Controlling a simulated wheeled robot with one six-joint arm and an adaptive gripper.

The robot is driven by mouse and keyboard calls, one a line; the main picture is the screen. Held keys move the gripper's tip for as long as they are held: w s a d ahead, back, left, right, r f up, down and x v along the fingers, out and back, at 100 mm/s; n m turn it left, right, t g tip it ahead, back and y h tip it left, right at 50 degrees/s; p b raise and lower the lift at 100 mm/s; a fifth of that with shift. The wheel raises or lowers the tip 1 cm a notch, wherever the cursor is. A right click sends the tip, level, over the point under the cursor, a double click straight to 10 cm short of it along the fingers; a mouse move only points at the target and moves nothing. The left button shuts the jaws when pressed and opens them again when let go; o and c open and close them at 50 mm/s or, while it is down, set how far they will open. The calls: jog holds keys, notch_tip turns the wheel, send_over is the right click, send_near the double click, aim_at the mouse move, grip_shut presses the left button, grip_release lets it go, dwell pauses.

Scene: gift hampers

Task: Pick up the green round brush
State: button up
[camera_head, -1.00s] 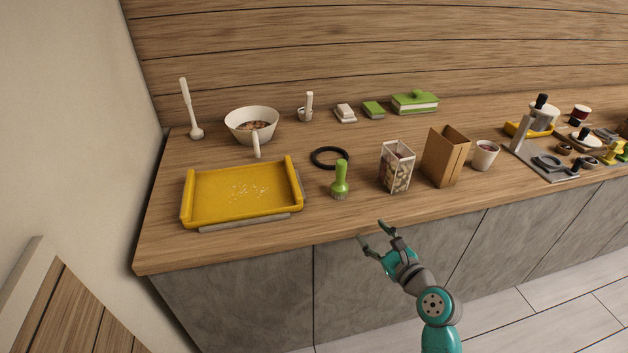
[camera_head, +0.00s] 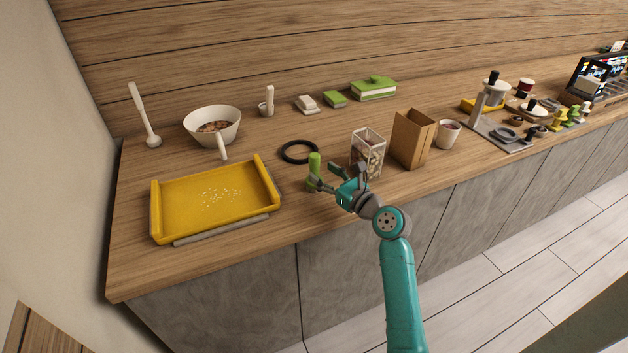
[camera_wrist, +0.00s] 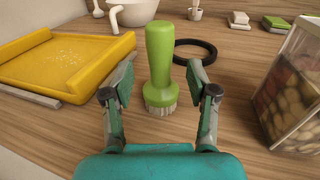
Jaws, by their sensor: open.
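The green round brush (camera_head: 315,168) stands upright on the wooden counter, handle up and pale bristles down. In the wrist view the brush (camera_wrist: 159,62) is centred between and just beyond my open fingers. My gripper (camera_head: 325,180) is at the brush in the head view, with its fingers partly covering the brush's lower part. In the wrist view both fingertips of my gripper (camera_wrist: 162,85) are spread on either side of the brush, with a gap on each side. Nothing is held.
A yellow tray (camera_head: 165,225) lies left of the brush. A black ring (camera_head: 284,153) lies behind it. A clear container of nuts (camera_head: 366,153) stands close on the right, beside a brown paper bag (camera_head: 412,139). The counter's front edge is near.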

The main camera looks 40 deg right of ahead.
aim_at(318, 170)
jog(key=shift+w+f, duration=0.15)
jog(key=shift+w, duration=1)
jog(key=shift+w+f, duration=0.1)
jog(key=shift+w, duration=1)
grip_shut()
